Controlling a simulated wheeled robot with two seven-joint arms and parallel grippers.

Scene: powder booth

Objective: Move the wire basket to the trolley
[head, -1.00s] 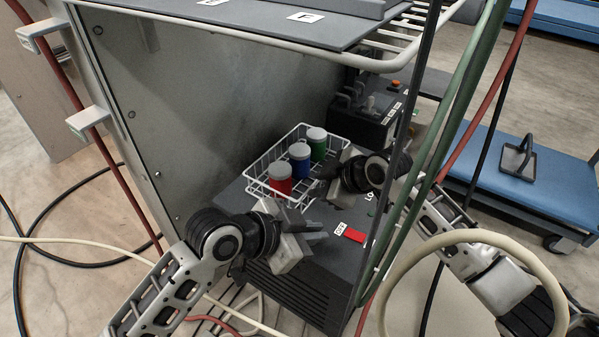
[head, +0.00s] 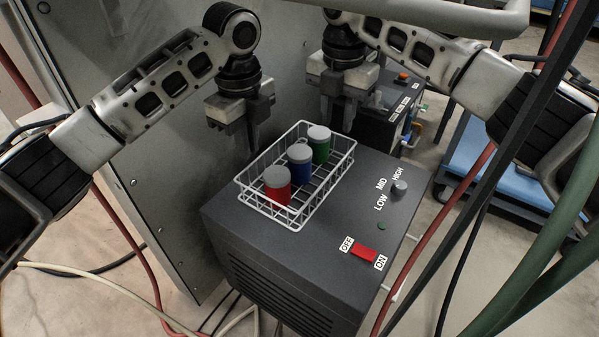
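The white wire basket (head: 327,188) sits on top of a dark grey unit (head: 310,245). It holds a red jar (head: 277,190), a blue jar (head: 299,170) and a green jar (head: 320,150), all with grey lids. My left gripper (head: 245,135) points down, open and empty, above and behind the basket's left part. My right gripper (head: 338,115) points down, open and empty, behind the basket's far right end. Neither appears to touch the basket. The blue-decked trolley (head: 478,165) stands on the floor at right, partly hidden by my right arm and hoses.
The unit's top has a knob (head: 399,188) and a red switch (head: 363,251). A metal panel (head: 150,190) rises behind and left. A pale rail (head: 440,15) crosses the top.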

